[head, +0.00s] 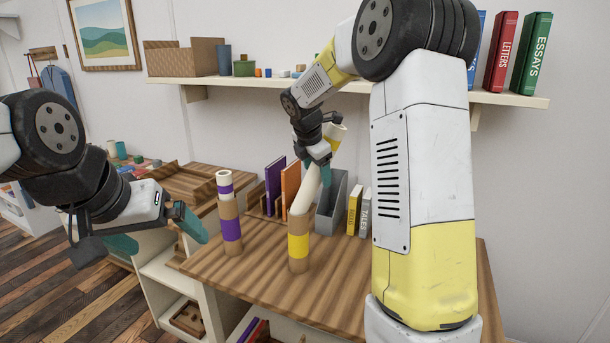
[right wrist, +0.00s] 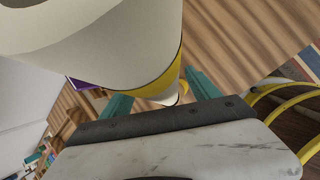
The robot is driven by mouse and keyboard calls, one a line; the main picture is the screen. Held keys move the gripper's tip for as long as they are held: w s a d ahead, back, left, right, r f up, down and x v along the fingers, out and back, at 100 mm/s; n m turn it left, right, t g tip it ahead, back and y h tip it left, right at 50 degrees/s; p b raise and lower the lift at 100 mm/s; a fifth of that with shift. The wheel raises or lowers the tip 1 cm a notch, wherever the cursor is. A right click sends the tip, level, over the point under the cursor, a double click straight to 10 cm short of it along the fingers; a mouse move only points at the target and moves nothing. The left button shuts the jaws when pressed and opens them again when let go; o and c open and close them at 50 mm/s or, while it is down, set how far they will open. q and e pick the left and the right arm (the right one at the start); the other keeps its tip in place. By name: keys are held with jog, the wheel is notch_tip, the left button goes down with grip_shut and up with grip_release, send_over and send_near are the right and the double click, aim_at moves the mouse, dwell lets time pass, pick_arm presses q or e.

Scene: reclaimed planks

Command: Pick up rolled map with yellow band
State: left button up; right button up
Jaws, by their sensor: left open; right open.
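The rolled map with yellow band (head: 306,192) is a pale roll. It leans up and to the right out of a brown holder with a yellow stripe (head: 298,246). My right gripper (head: 319,168) is open at the map's upper part, which it partly hides. In the right wrist view, the map (right wrist: 100,38) looms large, its yellow band (right wrist: 164,80) partly visible, and it passes in front of the gap between the open teal fingers (right wrist: 160,96). I cannot tell whether they touch it. My left gripper (head: 158,232) is open and empty at the left, off the table's edge.
A purple-banded roll (head: 224,180) stands in a purple-striped holder (head: 231,230) left of the map. Behind are books (head: 274,187), a grey file box (head: 331,208) and yellow and grey books (head: 355,208). A wall shelf (head: 230,80) runs above. The table's front middle is clear.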

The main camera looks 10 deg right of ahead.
grip_shut()
jog(key=shift+r, duration=0.2)
jog(key=shift+r, duration=0.65)
jog(key=s+r, duration=0.3)
jog(key=s, duration=1.3)
jog(key=shift+a+r, duration=0.2)
jog(key=shift+a, duration=0.15)
